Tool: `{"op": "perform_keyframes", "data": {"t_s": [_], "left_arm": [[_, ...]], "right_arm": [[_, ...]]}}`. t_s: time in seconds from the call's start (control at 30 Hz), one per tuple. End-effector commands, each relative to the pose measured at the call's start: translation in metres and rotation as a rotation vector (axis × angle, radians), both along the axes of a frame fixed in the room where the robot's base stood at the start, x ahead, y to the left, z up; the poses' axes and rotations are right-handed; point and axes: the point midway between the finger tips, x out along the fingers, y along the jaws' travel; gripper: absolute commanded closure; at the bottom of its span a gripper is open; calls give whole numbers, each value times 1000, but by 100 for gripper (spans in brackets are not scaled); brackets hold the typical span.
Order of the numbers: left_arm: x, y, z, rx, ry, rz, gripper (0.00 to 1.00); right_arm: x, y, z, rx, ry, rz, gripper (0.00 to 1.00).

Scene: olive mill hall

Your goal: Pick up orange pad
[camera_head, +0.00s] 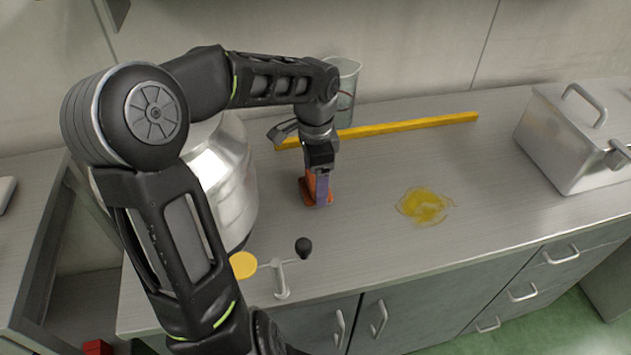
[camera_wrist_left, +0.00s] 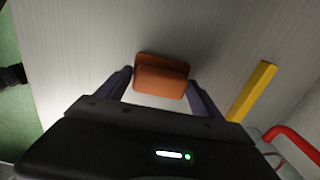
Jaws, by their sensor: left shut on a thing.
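The orange pad (camera_wrist_left: 161,77) is a small orange block with a wider darker face, seen between my gripper's two purple fingers in the left wrist view. In the head view the orange pad (camera_head: 306,190) is at the countertop, partly hidden by my fingers. My left gripper (camera_head: 321,190) points down from above and is shut on the pad; in the left wrist view its fingers (camera_wrist_left: 160,84) flank the pad. I cannot tell whether the pad still touches the counter. My right gripper is not in view.
A yellow smear (camera_head: 425,206) lies right of the pad. A yellow bar (camera_head: 410,126) lies behind it. A glass beaker (camera_head: 349,80) stands at the back, a metal vessel (camera_head: 233,180) with a tap (camera_head: 281,278) at the left, a lidded metal box (camera_head: 560,140) at the right.

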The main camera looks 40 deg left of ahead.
Motion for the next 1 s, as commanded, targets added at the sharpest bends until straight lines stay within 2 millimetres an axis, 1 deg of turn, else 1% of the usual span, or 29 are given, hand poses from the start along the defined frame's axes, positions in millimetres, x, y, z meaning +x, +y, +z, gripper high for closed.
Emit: {"op": "perform_keyframes", "data": {"t_s": [0.17, 0.4, 0.53, 0.6, 0.7, 1.0], "left_arm": [[1, 0, 22, 3, -5, -1, 64], [1, 0, 69, 2, -4, 0, 64], [1, 0, 88, 1, -3, -1, 64], [0, 0, 94, 0, -1, -2, 64], [0, 0, 97, 0, 0, -1, 64], [0, 0, 97, 0, 0, 0, 64]], "right_arm": [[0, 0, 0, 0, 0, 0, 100], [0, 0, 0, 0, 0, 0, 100], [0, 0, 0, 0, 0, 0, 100], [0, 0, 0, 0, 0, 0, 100], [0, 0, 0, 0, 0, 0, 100], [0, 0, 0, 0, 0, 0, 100]]}}
